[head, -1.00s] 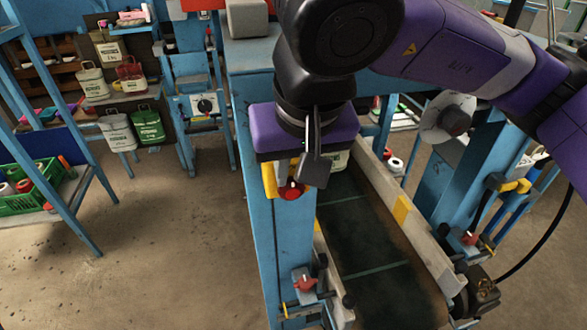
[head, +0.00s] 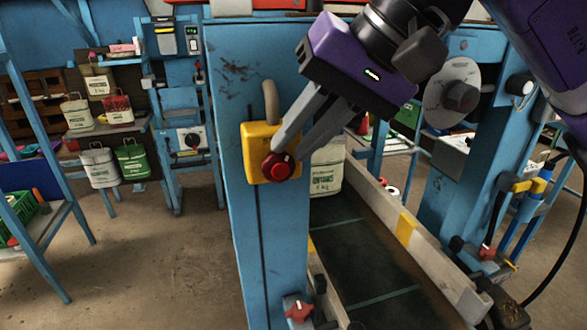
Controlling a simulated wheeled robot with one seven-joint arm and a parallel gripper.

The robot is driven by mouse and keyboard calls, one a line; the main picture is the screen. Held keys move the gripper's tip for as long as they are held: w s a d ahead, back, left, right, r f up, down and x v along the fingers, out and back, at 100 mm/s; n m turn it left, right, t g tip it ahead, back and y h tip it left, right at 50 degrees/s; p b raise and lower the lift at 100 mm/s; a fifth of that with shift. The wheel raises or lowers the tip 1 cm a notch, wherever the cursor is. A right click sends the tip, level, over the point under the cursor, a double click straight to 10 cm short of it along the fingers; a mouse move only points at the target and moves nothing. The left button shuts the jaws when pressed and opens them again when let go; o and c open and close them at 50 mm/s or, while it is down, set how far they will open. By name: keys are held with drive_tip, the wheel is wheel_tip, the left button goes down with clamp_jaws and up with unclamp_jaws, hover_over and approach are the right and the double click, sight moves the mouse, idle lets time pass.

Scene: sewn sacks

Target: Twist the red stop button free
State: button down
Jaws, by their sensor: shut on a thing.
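The red stop button (head: 279,167) sits on a yellow box (head: 255,150) fixed to the front of a blue machine post. My gripper (head: 289,154) comes in from the upper right with its two grey fingers angled down to the left. The fingertips are at the button, and the gripper is shut on it. The fingers cover part of the button's upper right edge and the right side of the yellow box. A white mark shows on the button's red face.
A conveyor (head: 345,250) with low side rails runs to the right of the post, with a pale sack (head: 327,168) at its far end. A red knob (head: 297,309) sits lower on the frame. More sacks (head: 133,158) stand at the left. Open floor lies left of the post.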

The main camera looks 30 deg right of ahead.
drive_tip(key=y+b, duration=0.1)
drive_tip(key=b, duration=0.1)
drive_tip(key=f+y+b, duration=0.1)
drive_tip(key=b, duration=0.1)
drive_tip(key=shift+s+d+f+t, duration=0.2)
drive_tip(key=shift+d+f+t, duration=0.05)
drive_tip(key=shift+f+t, duration=0.05)
drive_tip(key=shift+r, duration=0.15)
